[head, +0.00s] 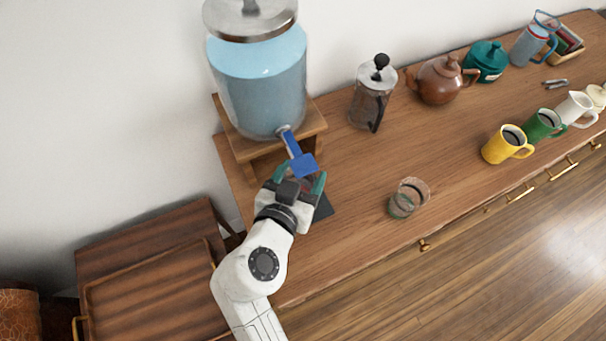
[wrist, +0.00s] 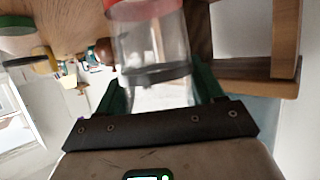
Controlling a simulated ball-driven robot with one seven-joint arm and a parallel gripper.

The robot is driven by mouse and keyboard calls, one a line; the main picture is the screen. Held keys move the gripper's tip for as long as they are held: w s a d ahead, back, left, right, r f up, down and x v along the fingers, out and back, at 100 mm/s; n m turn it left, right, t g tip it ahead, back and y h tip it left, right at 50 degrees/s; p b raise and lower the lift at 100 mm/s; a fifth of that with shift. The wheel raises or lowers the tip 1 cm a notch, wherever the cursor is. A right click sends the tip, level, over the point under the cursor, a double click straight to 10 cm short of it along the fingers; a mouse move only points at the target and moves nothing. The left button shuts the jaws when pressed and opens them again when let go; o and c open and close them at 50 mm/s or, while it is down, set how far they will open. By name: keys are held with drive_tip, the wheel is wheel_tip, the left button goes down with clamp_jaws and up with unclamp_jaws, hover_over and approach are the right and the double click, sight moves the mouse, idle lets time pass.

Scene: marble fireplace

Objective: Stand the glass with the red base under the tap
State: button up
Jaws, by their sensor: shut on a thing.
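The glass with the red base (wrist: 150,45) stands between my gripper's green fingers in the wrist view, which shows the scene upside down. Its red base is at the top edge, towards the wooden counter. My gripper (head: 300,179) is shut on the glass's clear wall. In the head view the gripper is just below the blue tap (head: 300,163) of the water dispenser (head: 258,85), and the hand and tap hide most or all of the glass. I cannot tell whether the base touches the counter.
A dark mat (head: 323,208) lies beside the gripper. Another glass with a greenish base (head: 404,203) stands to the right. A French press (head: 371,95), brown teapot (head: 437,82) and yellow mug (head: 505,146) are farther right. The dispenser's wooden stand (head: 312,122) is close behind the gripper.

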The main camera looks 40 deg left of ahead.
sight(303, 181)
drive_tip(key=shift+w+a+r, duration=0.1)
drive_tip(key=shift+w+a, duration=0.1)
drive_tip(key=shift+w, duration=0.4)
wheel_tip(303, 181, down, 3)
drive_tip(key=shift+r+p, duration=0.1)
drive_tip(key=shift+p, duration=0.25)
drive_tip(key=shift+f, duration=0.45)
drive_tip(key=shift+f, duration=0.2)
drive_tip(key=o, duration=1.2)
drive_tip(key=shift+r, duration=0.15)
